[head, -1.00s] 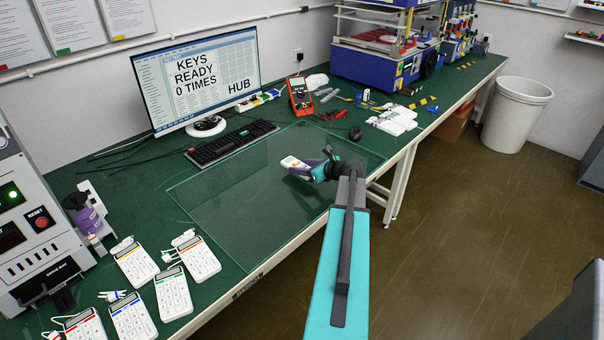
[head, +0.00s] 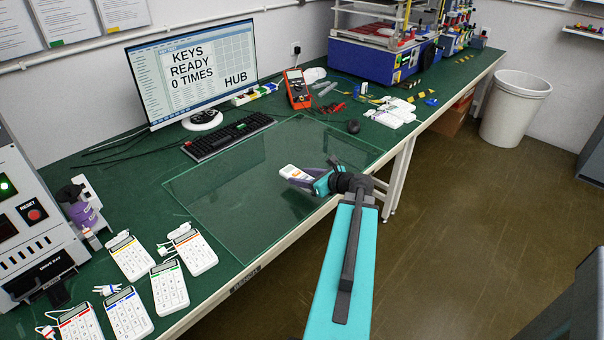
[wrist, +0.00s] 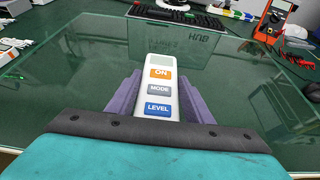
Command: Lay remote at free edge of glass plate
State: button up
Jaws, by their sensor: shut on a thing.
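A white remote (head: 294,173) with orange, grey and blue keys marked ON, MODE and LEVEL is held in my gripper (head: 302,178). In the wrist view the remote (wrist: 160,88) points away from my gripper (wrist: 158,100), between its two purple fingers, which are shut on it. The glass plate (head: 240,205) lies on the green bench, with its near edge along the bench front. The remote is over the right part of the plate, close to the near edge. I cannot tell whether it touches the glass.
Several white keypads (head: 170,288) lie left of the plate. A black keyboard (head: 228,137) and a monitor (head: 190,75) stand behind it. A mouse (head: 353,126), white items (head: 392,113) and an orange meter (head: 297,88) lie beyond. The rest of the glass is clear.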

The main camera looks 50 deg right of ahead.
jog(key=shift+s+a+r, duration=0.1)
jog(key=shift+s+a, duration=0.45)
jog(key=shift+a, duration=0.05)
jog(key=shift+s+a+r+p, duration=0.15)
jog(key=shift+r+p, duration=0.05)
jog(key=shift+p, duration=0.35)
jog(key=shift+s+a+p, duration=0.65)
jog(key=shift+p, duration=0.4)
jog(key=shift+f, duration=0.1)
